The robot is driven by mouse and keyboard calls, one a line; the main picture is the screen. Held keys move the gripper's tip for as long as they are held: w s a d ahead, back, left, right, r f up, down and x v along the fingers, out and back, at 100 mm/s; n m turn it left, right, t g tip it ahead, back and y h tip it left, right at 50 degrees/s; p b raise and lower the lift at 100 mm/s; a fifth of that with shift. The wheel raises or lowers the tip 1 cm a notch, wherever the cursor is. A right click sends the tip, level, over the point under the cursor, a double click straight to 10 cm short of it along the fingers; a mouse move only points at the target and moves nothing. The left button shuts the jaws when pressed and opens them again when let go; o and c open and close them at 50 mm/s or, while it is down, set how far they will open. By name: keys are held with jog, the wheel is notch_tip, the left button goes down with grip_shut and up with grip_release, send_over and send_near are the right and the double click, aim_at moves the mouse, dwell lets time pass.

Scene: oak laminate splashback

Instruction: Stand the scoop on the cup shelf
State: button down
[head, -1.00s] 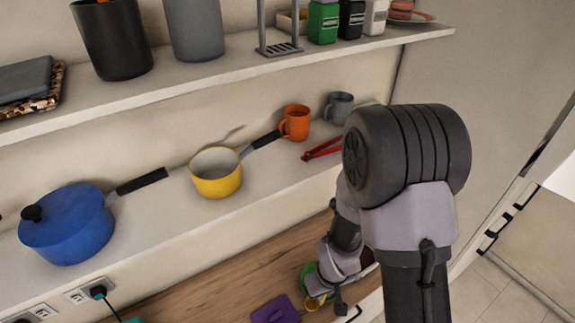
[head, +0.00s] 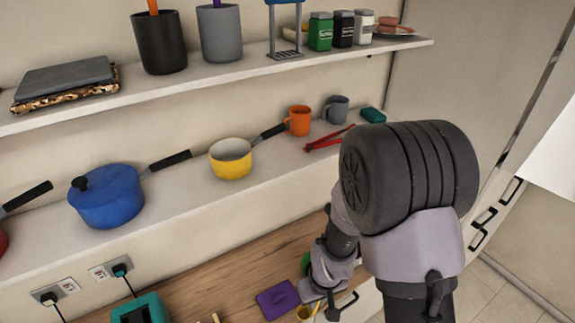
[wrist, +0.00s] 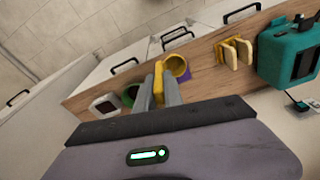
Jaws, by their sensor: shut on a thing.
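The yellow scoop (wrist: 176,66) is in the wrist view, its handle between the two grey fingers of my gripper (wrist: 160,84). My gripper is shut on that handle. In the head view the scoop (head: 306,313) shows only in part, low near the bottom edge, beside my gripper (head: 314,295). The cup shelf (head: 190,205) is the lower white wall shelf. An orange mug (head: 298,121) and a grey mug (head: 337,109) stand at its right part. My gripper is below this shelf, over the wooden counter.
Red tongs (head: 326,141), a teal item (head: 373,115), a yellow pan (head: 231,160) and a blue pot (head: 107,198) occupy the shelf. The upper shelf (head: 215,80) hangs above. A purple item (head: 278,298) and teal toaster (head: 141,310) are on the counter (head: 240,280).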

jog(key=w+d+f+m+b, duration=0.1)
jog(key=d+f+b, duration=0.1)
jog(key=f+b, duration=0.8)
jog(key=d+f+m+b, duration=0.1)
jog(key=d+f+b, duration=0.1)
jog(key=f+b, duration=0.9)
jog(key=w+d+f+m+b, duration=0.1)
jog(key=f+b, duration=0.9)
jog(key=b, duration=1)
jog(key=shift+w+d+f+m+h+b, duration=0.15)
jog(key=shift+w+d+m+h+b, duration=0.15)
jog(key=shift+d+m, duration=0.35)
jog(key=shift+d, duration=0.15)
